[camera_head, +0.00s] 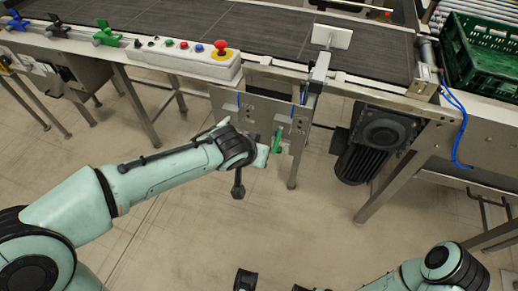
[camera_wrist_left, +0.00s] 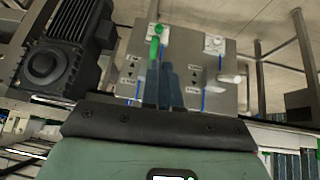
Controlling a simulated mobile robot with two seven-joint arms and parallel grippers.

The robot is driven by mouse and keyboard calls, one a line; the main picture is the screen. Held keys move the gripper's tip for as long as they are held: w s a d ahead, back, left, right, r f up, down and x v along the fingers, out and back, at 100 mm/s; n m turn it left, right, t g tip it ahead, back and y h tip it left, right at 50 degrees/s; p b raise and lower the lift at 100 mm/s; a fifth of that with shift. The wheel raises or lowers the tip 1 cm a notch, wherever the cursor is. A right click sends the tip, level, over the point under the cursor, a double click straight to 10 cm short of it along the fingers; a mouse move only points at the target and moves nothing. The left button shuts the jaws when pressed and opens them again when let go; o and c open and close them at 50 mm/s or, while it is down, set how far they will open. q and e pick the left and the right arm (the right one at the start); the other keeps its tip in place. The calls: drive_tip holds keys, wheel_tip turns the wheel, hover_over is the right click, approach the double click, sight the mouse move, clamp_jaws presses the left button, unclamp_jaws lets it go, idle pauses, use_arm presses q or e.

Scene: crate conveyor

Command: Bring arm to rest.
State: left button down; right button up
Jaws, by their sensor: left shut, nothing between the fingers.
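My left arm (camera_head: 160,172) reaches from the left toward a grey metal panel under the conveyor. Its gripper (camera_head: 262,156) is near the panel's lower left, partly hidden by the wrist. In the left wrist view, the dark fingers of the left gripper (camera_wrist_left: 165,88) are together and empty, in front of the panel (camera_wrist_left: 190,70). I cannot tell whether they touch it. My right arm (camera_head: 440,265) shows at the bottom right. Dark parts at the bottom edge seem to be its gripper (camera_head: 272,286), mostly cut off, so its opening is unclear.
A green handle (camera_head: 277,141) sticks out from the panel, close to the left gripper. A black motor (camera_head: 375,140) hangs to the right. A button box (camera_head: 185,58) with a red knob sits along the conveyor (camera_head: 270,30). A green crate (camera_head: 480,50) stands at right. Floor below is clear.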

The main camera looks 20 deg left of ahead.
use_arm(q)
drive_tip(key=s+d+f+g+h+p, duration=0.1)
drive_tip(key=s+f+g+p, duration=0.2)
drive_tip(key=f, duration=0.5)
drive_tip(key=s+d+f+g+h+p, duration=0.1)
drive_tip(key=s+f+g+p, duration=0.1)
drive_tip(key=s+f+p, duration=0.45)
drive_tip(key=s+f+n+g+p, duration=0.1)
drive_tip(key=s+f+n+p, duration=0.1)
drive_tip(key=s+f, duration=0.4)
drive_tip(key=s+f+n+g+p, duration=0.2)
drive_tip(key=s+f+p, duration=0.2)
drive_tip(key=s, duration=0.7)
wheel_tip(320, 180, down, 2)
drive_tip(key=shift+s+a+f+n+h, duration=0.2)
drive_tip(key=shift+s+a+n+h, duration=0.15)
drive_tip(key=shift+a, duration=0.1)
use_arm(e)
drive_tip(key=s+a+r+g, duration=0.1)
drive_tip(key=s+r, duration=0.2)
drive_tip(key=r, duration=1.2)
drive_tip(key=shift+a+r+g+y, duration=0.2)
drive_tip(key=shift+a+g+y, duration=0.1)
drive_tip(key=shift+g, duration=0.1)
